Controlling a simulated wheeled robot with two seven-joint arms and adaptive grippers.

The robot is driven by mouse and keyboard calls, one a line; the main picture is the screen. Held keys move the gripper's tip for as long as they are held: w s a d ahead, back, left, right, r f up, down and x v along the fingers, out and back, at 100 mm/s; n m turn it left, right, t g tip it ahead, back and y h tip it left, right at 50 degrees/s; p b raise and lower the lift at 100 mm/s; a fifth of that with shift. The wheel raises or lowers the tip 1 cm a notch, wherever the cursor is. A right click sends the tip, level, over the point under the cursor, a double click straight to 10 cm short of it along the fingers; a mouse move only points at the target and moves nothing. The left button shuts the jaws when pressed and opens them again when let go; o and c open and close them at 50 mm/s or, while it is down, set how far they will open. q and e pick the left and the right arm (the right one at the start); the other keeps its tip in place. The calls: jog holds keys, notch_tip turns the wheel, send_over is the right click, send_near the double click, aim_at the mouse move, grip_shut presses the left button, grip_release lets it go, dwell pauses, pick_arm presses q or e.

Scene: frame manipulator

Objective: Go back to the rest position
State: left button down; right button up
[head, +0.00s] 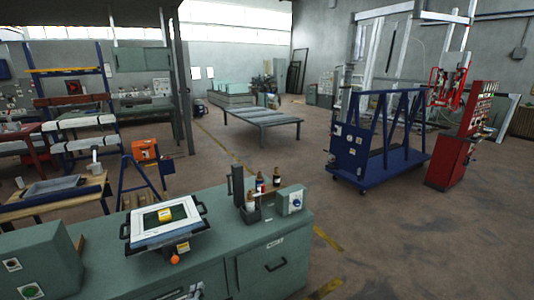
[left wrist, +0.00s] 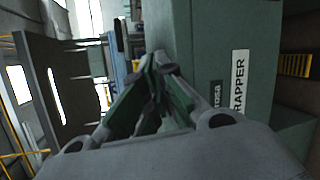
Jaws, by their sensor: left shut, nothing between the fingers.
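My left gripper (head: 194,291) shows only as a small part at the bottom edge of the head view, low in front of the green workbench (head: 215,268). In the left wrist view my left gripper (left wrist: 158,66) has its fingertips together, with nothing between them. The green bench side (left wrist: 205,60) with a white label (left wrist: 238,82) is just beyond and to the right of the fingers there. I cannot tell the exact gap to it. My right gripper is in neither view.
On the bench are a framed tray (head: 163,222) with a yellow item, several small bottles (head: 262,186) in a holder and a grey control box (head: 291,200). A blue cart (head: 375,160) and red cabinet (head: 462,145) stand at right. The floor between is clear.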

pick_arm(q)
jog(key=s+d+f+m+g+h, duration=0.2)
jog(key=s+d+f+m, duration=0.1)
jog(key=s+f+m, duration=0.5)
jog(key=s+d+f+m+g+h, duration=0.1)
jog(key=s+d+f+m+g, duration=0.3)
jog(key=f, duration=0.5)
jog(key=s+d+f+m+g+h, duration=0.1)
jog(key=s+d+f+m+h, duration=0.1)
jog(key=s+f+m, duration=0.5)
jog(key=s+a+f+m+g, duration=0.2)
jog(key=s+f, duration=0.3)
jog(key=s, duration=0.7)
jog(key=s+a+f+m+g+y, duration=0.1)
jog(key=s+f, duration=0.5)
jog(key=s, duration=0.7)
jog(key=s+a+f+m+g+y, duration=0.1)
jog(key=s+a+f+m+g, duration=0.2)
jog(key=s, duration=0.9)
notch_tip(320, 180, down, 3)
jog(key=shift+s+a+f+m+g, duration=0.2)
jog(key=shift+s+a+m+g, duration=0.3)
jog(key=shift+a, duration=0.6)
